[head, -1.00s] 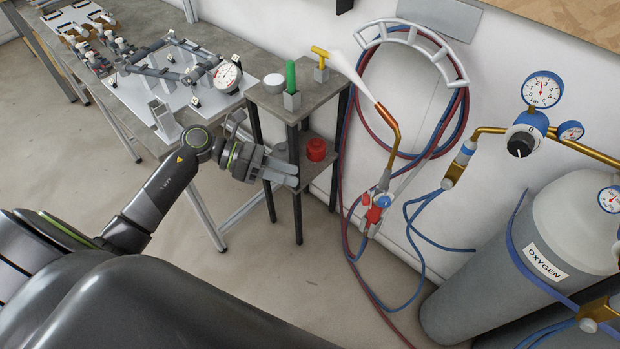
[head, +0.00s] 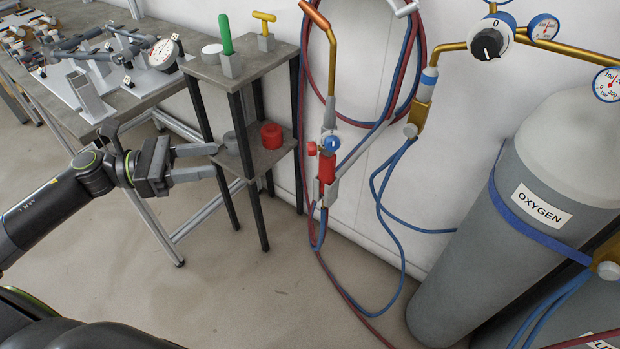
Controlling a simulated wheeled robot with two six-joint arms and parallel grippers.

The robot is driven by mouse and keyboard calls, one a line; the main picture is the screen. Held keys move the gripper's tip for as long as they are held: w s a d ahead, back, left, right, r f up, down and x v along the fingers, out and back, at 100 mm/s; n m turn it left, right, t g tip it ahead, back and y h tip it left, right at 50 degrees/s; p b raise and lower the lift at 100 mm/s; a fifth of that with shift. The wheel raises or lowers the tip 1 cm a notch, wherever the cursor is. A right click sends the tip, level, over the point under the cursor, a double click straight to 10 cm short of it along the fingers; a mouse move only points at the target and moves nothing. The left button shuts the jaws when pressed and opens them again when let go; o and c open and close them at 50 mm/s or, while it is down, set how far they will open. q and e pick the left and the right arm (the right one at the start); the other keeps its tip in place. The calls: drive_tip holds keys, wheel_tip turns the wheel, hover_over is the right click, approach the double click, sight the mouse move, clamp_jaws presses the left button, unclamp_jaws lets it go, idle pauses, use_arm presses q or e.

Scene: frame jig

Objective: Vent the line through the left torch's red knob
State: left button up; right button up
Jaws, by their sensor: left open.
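One torch (head: 328,190) hangs upright on the wall, with a brass neck and a red and silver handle. Its small red knob (head: 312,148) sticks out on the left of the handle, next to a blue knob (head: 332,143). My left gripper (head: 212,161) is open and empty, its two fingers pointing right. It shows left of the torch, clear of the red knob, and overlaps the left edge of the stand's lower shelf in the picture. I cannot tell whether it touches the shelf. My right gripper is out of view.
A small stand (head: 281,155) holds a red cup (head: 271,135) below and a green-handled tool (head: 226,40) and a yellow one on top. Red and blue hoses (head: 385,235) hang around the torch. An oxygen cylinder (head: 480,270) stands right. Open floor lies in front.

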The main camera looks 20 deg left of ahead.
use_arm(q)
drive_tip(key=f+b, duration=0.1)
drive_tip(key=b, duration=0.1)
approach(313, 149)
drive_tip(key=f+p+x, duration=0.1)
drive_tip(key=x, duration=0.6)
drive_tip(key=shift+w+t, duration=0.4)
drive_tip(key=shift+w, duration=0.1)
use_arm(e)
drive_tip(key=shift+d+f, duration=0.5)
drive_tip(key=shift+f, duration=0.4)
use_arm(q)
drive_tip(key=c, duration=1)
drive_tip(key=shift+p, duration=0.3)
